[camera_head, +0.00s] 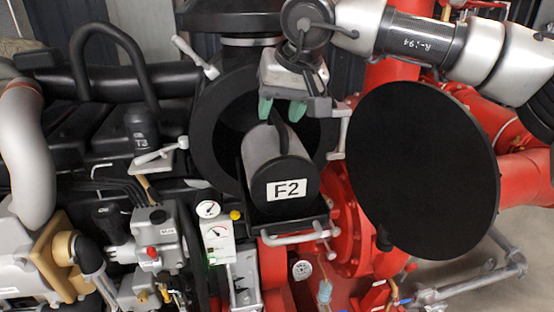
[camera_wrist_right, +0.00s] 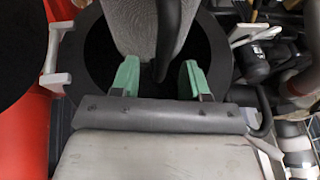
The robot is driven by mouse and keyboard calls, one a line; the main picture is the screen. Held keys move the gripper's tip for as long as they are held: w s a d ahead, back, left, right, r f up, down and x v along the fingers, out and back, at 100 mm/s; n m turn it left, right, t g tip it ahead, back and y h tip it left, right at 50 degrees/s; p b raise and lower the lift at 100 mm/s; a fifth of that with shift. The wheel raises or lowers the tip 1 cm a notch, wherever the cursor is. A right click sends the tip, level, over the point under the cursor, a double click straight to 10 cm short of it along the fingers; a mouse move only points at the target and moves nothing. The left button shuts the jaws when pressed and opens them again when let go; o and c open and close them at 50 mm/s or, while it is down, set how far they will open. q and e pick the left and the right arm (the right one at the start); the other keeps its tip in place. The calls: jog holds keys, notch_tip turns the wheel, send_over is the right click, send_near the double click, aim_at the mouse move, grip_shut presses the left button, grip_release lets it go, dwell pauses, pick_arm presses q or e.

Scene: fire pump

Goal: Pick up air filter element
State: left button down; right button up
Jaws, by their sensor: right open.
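The air filter element (camera_head: 268,160) is a grey cylinder with a black end cap labelled F2. It lies in a black tray at the mouth of the round black housing (camera_head: 212,125), its rear part inside the opening. It also shows in the right wrist view (camera_wrist_right: 140,28), with a dark bar-shaped handle (camera_wrist_right: 167,35) on it. My right gripper (camera_head: 282,108) is open just above the element, its green fingertips pointing down. In the right wrist view the fingertips (camera_wrist_right: 159,78) stand apart either side of the handle's line; I cannot tell whether they touch anything. My left gripper is not in view.
A large round black cover (camera_head: 422,170) stands open to the right of the housing. White latches (camera_head: 195,55) stick out around the housing rim. A gauge panel (camera_head: 217,240) is below left, and red pipes (camera_head: 400,75) are behind the right arm.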

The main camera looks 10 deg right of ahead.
jog(key=shift+x, duration=1.35)
grip_shut()
jog(key=shift+r, duration=0.1)
